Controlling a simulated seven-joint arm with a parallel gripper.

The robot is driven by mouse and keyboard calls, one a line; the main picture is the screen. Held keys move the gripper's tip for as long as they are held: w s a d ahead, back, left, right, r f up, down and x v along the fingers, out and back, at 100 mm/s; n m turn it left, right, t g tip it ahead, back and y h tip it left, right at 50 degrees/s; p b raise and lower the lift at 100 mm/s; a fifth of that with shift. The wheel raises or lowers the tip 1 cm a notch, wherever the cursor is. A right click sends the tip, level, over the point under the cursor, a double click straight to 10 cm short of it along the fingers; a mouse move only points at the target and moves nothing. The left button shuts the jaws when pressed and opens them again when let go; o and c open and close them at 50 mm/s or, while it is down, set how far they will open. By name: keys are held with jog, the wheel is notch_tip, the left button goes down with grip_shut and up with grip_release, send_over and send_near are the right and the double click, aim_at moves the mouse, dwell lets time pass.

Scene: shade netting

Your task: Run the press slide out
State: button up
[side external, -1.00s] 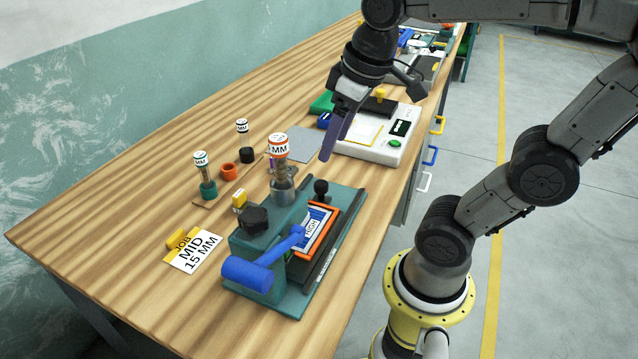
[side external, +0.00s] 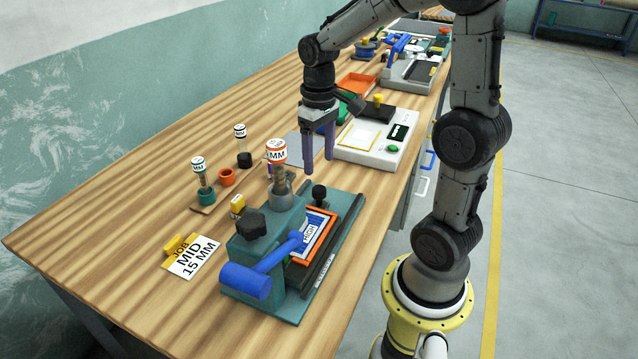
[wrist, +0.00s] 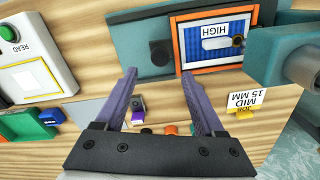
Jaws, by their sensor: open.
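The teal press (side external: 275,245) stands at the near end of the bench, with a blue lever (side external: 262,267) across its front and a black star knob (side external: 250,225) on top. Its slide (side external: 315,232) is an orange frame holding a blue-and-white card marked HIGH; it also shows in the wrist view (wrist: 212,68). A black round knob (side external: 319,193) stands at the slide's far end; the wrist view shows it too (wrist: 160,53). My gripper (side external: 318,165) is open and empty, pointing down above the bench just beyond the knob. In the wrist view, the knob appears just beyond and between my fingertips (wrist: 158,75).
A white device (side external: 372,150) with a green button is behind and right of my gripper. A yellow-and-white card (side external: 190,256) reads JOB MID 15 MM.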

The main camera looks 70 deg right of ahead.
aim_at(319, 188)
notch_tip(319, 188, down, 8)
jog(key=shift+r, duration=0.15)
dwell(0.3)
grip_shut()
dwell(1.3)
